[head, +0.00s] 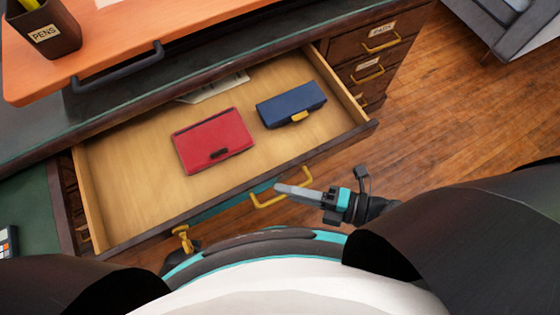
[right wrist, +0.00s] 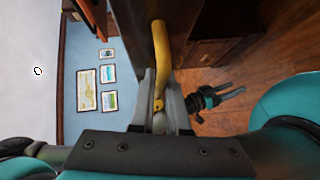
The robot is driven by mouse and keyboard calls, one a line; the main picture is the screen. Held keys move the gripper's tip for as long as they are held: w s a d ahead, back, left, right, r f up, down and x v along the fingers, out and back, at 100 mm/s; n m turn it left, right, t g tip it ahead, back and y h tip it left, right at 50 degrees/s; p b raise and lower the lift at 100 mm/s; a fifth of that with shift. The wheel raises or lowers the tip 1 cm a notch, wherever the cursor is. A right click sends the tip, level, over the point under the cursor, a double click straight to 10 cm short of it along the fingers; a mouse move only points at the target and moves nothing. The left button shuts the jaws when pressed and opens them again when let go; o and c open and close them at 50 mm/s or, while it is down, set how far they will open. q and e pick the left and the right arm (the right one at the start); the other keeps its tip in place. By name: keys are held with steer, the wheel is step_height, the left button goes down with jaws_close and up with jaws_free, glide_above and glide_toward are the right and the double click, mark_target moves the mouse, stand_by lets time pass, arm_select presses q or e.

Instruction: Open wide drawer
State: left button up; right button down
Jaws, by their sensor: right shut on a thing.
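The wide drawer (head: 130,185) is pulled far out of the desk, its pale wood inside in full view in the head view. A red case (head: 213,138) and a blue case (head: 290,104) lie flat in it. My right gripper (head: 278,188) is at a yellow handle (head: 262,202) on the drawer front. In the right wrist view its fingers (right wrist: 160,112) are shut on the yellow handle bar (right wrist: 161,60). Another yellow handle (head: 182,236) shows at the front's left. My left gripper (right wrist: 236,91) is in the right wrist view, fingers apart and empty above the floor.
The desk top carries an orange board (head: 110,35) with a dark handle and a pen cup (head: 45,30). Small labelled drawers (head: 362,55) stand shut at the right. Wooden floor (head: 460,110) is clear on the right. My body is close to the drawer front.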

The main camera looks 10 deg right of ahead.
arm_select(q)
steer(key=shift+s, duration=0.1)
arm_select(e)
steer(key=shift+s+d, duration=0.15)
steer(key=shift+s, duration=0.3)
steer(key=c, duration=0.9)
jaws_free()
arm_select(q)
steer(key=s, duration=0.1)
steer(key=s+a+p, duration=0.1)
steer(key=s+a, duration=0.1)
steer(key=shift+s+a+f+p, duration=0.1)
steer(key=shift+a+f+p, duration=0.1)
steer(key=shift+f+p, duration=0.15)
arm_select(e)
steer(key=v, duration=1.5)
steer(key=shift+s+r, duration=0.1)
